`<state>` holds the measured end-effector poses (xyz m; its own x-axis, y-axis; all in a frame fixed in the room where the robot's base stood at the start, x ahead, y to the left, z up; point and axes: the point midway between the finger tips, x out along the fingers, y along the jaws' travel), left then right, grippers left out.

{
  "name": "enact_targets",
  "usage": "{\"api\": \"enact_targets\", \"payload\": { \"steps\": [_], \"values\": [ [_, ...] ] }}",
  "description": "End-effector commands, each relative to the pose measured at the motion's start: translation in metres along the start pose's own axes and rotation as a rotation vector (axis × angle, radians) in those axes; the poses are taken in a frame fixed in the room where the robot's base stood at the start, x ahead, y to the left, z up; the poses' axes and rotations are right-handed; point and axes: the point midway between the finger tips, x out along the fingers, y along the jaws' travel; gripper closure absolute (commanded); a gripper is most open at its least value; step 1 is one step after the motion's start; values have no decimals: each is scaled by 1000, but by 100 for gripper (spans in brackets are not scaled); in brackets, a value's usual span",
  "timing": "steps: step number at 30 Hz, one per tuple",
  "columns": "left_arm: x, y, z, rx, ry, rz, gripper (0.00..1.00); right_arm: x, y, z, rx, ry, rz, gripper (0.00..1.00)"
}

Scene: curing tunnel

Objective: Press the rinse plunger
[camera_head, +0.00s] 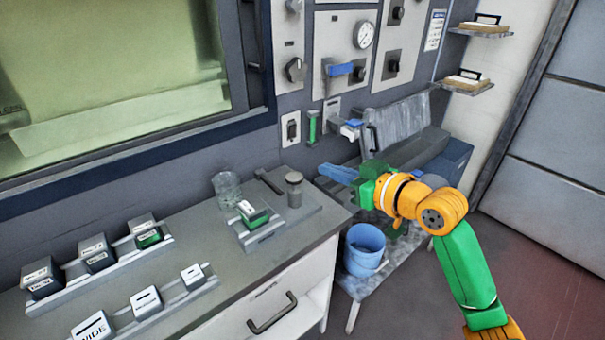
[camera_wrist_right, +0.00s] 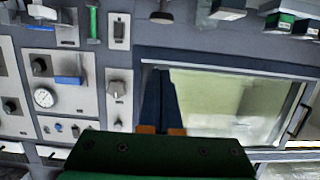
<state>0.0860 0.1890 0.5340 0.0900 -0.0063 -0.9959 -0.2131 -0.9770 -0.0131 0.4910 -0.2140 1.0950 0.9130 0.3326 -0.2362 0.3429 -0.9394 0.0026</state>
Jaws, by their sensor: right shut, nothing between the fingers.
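No label for the rinse plunger is readable. A white wall fitting with a blue top (camera_head: 351,123) sticks out above the basin area and may be it; its pale end also shows at the top left of the wrist view (camera_wrist_right: 42,11), where the picture is upside down. My right gripper (camera_head: 338,173) comes in from the right with its blue fingers together and empty. It is below and apart from this fitting, near the counter's right end. Its fingers also show in the wrist view (camera_wrist_right: 160,100), pointing towards the wall. My left gripper is out of view.
The wall holds a gauge (camera_head: 364,34), a blue lever (camera_head: 340,70) and a green slider (camera_head: 313,128). A glass beaker (camera_head: 227,187) and a grey knobbed cylinder (camera_head: 294,190) stand on the counter (camera_head: 210,255). A blue bucket (camera_head: 364,250) stands below my right arm.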

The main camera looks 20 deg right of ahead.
Motion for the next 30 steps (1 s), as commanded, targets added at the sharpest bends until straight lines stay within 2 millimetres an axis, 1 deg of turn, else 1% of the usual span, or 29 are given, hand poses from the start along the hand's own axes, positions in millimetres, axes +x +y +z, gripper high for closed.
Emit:
{"api": "enact_targets", "payload": {
  "steps": [7,10,14,21,23,24,27,30],
  "values": [
    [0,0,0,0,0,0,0,1,0,0,1,-1,1,100],
    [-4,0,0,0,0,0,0,8,1,-1,3,0,1,100],
    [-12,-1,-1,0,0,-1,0,31,0,-2,7,-1,-1,100],
    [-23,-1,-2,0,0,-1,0,85,0,-2,6,-2,0,100],
    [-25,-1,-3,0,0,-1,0,98,-1,-1,5,-2,-1,100],
    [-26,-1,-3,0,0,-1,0,104,0,2,2,-4,0,100],
    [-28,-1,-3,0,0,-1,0,106,0,22,2,-6,2,100],
    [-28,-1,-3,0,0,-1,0,109,0,33,2,-5,1,100]
  ]
}}
